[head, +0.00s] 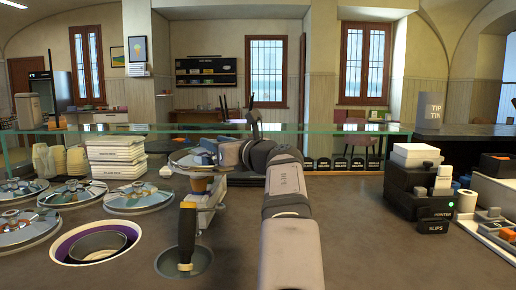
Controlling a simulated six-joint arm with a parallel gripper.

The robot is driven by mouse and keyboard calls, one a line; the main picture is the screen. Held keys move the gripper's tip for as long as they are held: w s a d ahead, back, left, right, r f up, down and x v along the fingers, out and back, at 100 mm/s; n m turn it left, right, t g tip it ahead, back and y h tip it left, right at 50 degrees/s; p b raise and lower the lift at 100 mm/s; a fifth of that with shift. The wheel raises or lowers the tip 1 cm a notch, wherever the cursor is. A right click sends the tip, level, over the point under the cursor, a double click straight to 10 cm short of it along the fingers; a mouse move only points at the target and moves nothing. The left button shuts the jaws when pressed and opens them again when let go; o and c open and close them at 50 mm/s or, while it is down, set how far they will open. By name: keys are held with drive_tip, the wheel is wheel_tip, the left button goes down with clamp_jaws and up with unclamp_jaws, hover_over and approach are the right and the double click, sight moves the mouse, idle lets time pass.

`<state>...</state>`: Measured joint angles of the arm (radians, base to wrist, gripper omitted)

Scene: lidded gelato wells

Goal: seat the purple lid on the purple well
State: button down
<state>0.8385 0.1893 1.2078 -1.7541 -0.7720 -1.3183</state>
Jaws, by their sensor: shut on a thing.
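The purple well (62,250) is an open round hole at the lower left, with a white and purple rim and a dark metal pan inside. My gripper (203,180) is right of it and farther back, above the counter. It appears shut on a round, shiny lid (182,160), the only loose lid in view. The lid is held clear of the well and partly hidden by the gripper. Its purple marking and the exact grip cannot be made out.
Several wells with lids on, such as one lidded well (139,196), lie around the purple well. A black-handled tool (187,232) stands upright in a round recess (203,262). White stacked boxes (116,155) and a glass guard are behind. A black printer (418,190) is right.

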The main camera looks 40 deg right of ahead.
drive_tip(key=w+a+n+g+y+p, duration=0.1)
drive_tip(key=w+a+n+y+p, duration=0.3)
drive_tip(key=a, duration=0.6)
drive_tip(key=a+n+g+y+p, duration=0.1)
drive_tip(key=a+n+y+p, duration=0.1)
drive_tip(key=a+y, duration=0.5)
drive_tip(key=w+a+f+h+p, duration=0.2)
drive_tip(key=w+a+f+p, duration=0.3)
drive_tip(key=a, duration=0.6)
drive_tip(key=shift+w+f+t+h, duration=0.3)
drive_tip(key=shift+w+f, duration=0.3)
drive_tip(key=shift+f, duration=0.25)
drive_tip(key=shift+f+b, duration=0.1)
drive_tip(key=shift+b, duration=0.2)
wheel_tip(320, 180, down, 8)
drive_tip(key=b, duration=0.9)
drive_tip(key=shift+r, duration=0.25)
drive_tip(key=shift+s+f+m+b, duration=0.1)
drive_tip(key=shift+f+m+b, duration=0.2)
drive_tip(key=shift+f+b, duration=1.2)
drive_tip(key=c, duration=1.6)
unclamp_jaws()
drive_tip(key=shift+r, duration=0.25)
